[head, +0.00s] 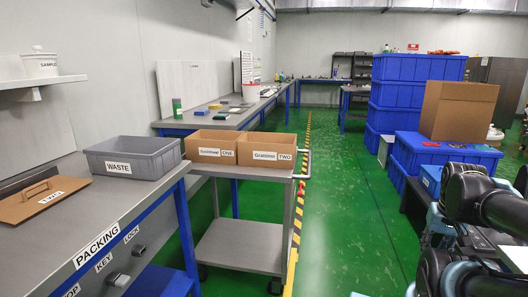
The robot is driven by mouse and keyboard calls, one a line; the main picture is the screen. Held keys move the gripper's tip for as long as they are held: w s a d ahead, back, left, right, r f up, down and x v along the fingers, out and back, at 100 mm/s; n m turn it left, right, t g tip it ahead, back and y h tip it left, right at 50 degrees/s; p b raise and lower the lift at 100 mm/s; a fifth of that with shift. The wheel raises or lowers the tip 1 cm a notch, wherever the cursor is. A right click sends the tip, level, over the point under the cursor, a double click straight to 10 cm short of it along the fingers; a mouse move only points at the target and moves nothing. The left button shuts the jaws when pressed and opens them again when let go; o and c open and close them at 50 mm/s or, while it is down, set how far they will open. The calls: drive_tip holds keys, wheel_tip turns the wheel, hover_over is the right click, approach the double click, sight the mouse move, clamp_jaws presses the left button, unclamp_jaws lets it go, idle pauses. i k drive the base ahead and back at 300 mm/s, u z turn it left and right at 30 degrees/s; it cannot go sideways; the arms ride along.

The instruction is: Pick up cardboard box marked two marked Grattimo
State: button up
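The cardboard box marked TWO (266,164) is an open-topped brown box on the top shelf of a grey cart. Its front carries a small white label that seems to read Grattimo, beside the TWO label. A similar cardboard box marked ONE (210,147) stands directly to its left, touching or nearly touching. The inside of the box marked TWO shows only in part. Dark links of my arm show at the lower right, well apart from the boxes. My gripper cannot be made out in this view.
The grey cart (240,233) stands beside the packing bench (90,222). A grey WASTE bin (117,170) sits on the bench left of the boxes, with a brown lid-like panel (45,200). Stacked blue crates (403,92) stand at right. Green floor (345,215) between is clear.

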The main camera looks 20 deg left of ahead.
sight(268, 150)
drive_tip(key=u, duration=0.5)
drive_tip(key=i, duration=1.05)
drive_tip(key=u, duration=0.6)
